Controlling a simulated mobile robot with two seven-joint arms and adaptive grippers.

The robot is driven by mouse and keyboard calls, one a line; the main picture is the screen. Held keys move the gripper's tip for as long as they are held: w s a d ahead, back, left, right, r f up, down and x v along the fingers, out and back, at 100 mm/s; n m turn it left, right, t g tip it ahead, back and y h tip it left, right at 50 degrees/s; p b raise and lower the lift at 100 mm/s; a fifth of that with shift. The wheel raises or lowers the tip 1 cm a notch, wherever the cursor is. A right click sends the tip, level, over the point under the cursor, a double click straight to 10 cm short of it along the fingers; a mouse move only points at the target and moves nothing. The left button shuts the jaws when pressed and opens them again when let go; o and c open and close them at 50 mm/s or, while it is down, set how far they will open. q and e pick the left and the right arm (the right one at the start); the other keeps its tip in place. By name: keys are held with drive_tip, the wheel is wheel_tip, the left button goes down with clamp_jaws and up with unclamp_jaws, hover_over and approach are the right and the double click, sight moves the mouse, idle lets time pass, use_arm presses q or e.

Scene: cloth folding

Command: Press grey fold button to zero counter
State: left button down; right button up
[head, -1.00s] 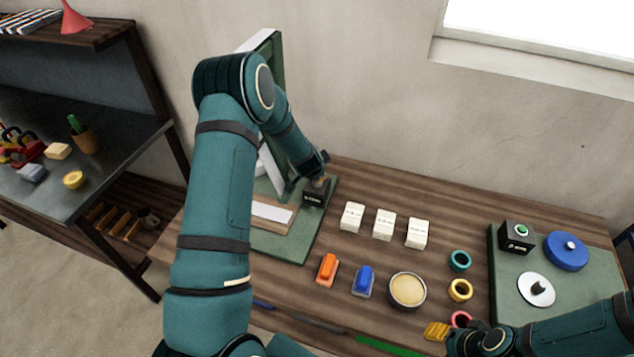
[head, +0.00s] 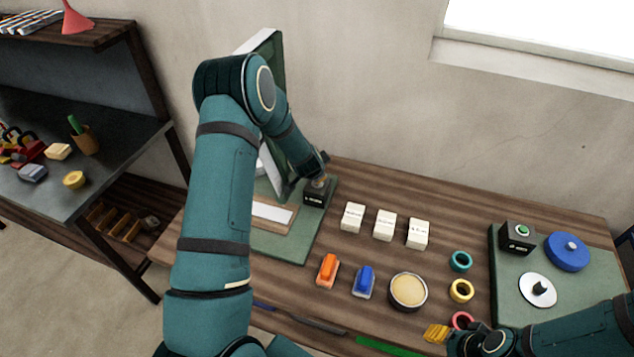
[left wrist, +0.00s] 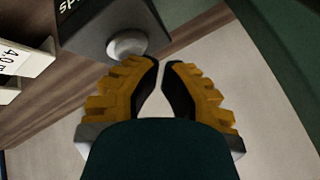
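A black box (head: 315,198) with pale lettering on its front stands at the back of the green mat, beside the tall framed panel. In the left wrist view the black box (left wrist: 95,25) carries a round grey button (left wrist: 127,44). My left gripper (head: 319,182) is over the box in the head view and hides the button there. In the left wrist view my left gripper's yellow-backed fingertips (left wrist: 161,63) are almost together, empty, and close beside the button; contact cannot be told. My right gripper (head: 436,333) is low at the front right, its fingers too small to judge.
Three white blocks (head: 385,225) stand right of the box. Orange (head: 327,269) and blue (head: 363,281) items and a round tin (head: 408,291) lie in front. Another black box with a green button (head: 517,236) is on the right mat. The tall panel (head: 271,170) stands close to my left arm.

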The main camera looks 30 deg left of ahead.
use_arm(q)
drive_tip(key=shift+s+d+f, duration=0.3)
drive_tip(key=shift+d+f, duration=0.15)
drive_tip(key=shift+f, duration=0.25)
use_arm(e)
drive_tip(key=shift+s+f, duration=0.1)
drive_tip(key=shift+f, duration=0.2)
use_arm(q)
drive_tip(key=shift+r, duration=0.15)
use_arm(e)
drive_tip(key=shift+r, duration=0.15)
use_arm(q)
drive_tip(key=shift+w+d+r, duration=0.1)
drive_tip(key=shift+w+r, duration=0.2)
drive_tip(key=shift+r, duration=0.1)
use_arm(e)
drive_tip(key=shift+w+r, duration=0.2)
drive_tip(key=shift+r, duration=0.1)
use_arm(q)
drive_tip(key=shift+r+p, duration=0.2)
drive_tip(key=shift+p, duration=0.15)
use_arm(e)
drive_tip(key=shift+r, duration=0.1)
use_arm(q)
drive_tip(key=shift+a, duration=0.2)
